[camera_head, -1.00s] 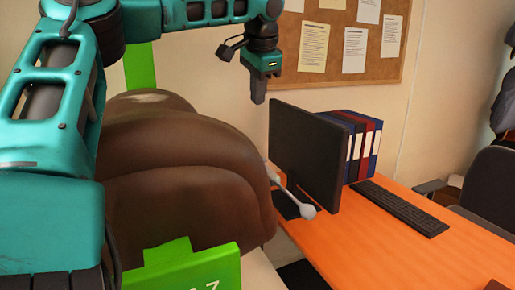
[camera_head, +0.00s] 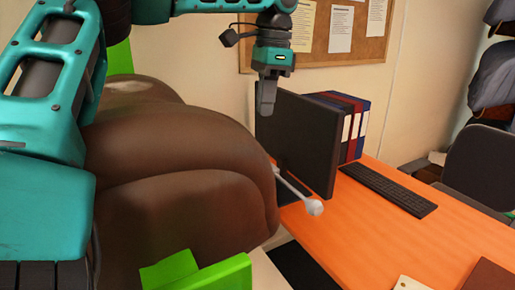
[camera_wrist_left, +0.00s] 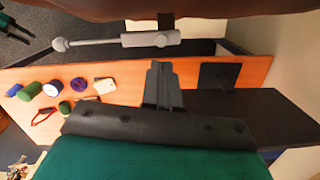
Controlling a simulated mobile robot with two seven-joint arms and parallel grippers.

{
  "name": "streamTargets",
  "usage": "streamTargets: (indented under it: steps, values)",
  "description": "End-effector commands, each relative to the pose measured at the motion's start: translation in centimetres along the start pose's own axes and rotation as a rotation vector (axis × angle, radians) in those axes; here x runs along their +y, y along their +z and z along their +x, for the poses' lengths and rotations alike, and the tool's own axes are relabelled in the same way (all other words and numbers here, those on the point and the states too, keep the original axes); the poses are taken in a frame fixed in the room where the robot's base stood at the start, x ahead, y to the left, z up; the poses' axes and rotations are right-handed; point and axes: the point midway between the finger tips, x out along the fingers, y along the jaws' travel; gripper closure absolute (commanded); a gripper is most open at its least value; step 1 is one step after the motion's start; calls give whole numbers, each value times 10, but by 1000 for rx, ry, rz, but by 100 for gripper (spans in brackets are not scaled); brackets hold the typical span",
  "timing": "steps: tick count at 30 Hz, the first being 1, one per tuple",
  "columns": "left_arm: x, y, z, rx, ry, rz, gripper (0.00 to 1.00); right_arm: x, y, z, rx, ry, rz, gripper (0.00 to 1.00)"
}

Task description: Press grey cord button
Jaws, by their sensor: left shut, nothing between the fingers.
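The grey cord (camera_head: 314,207) shows in the head view as a pale rod with a round end, sticking out past the brown saddle. In the left wrist view it is a grey cylinder (camera_wrist_left: 150,39) with a thin rod and a ball end pointing left. A round raised part (camera_wrist_left: 161,40) sits on the cylinder. The brown saddle (camera_head: 180,185) hides its base in the head view. My left gripper (camera_head: 266,98) is shut and empty, pointing down, higher in the picture than the cord. Its fingers (camera_wrist_left: 163,85) appear below the cylinder in the left wrist view, apart from it.
A black monitor (camera_head: 300,145) stands behind the cord on the orange desk (camera_head: 370,225), with binders (camera_head: 345,120) and a keyboard (camera_head: 388,188). Green supports (camera_head: 205,275) flank the saddle. Several small items lie at the desk's left in the wrist view.

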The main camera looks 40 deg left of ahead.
Motion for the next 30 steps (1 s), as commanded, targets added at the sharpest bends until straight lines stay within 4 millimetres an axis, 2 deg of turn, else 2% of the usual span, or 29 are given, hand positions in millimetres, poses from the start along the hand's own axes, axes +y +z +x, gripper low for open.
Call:
streamTargets:
  steps: [18,30]
  values:
    - [-1,1,63,-1,0,-2,100,1,-2,1,4,1,0,57]
    - [-1,0,69,0,-1,-2,100,0,-2,1,4,1,1,57]
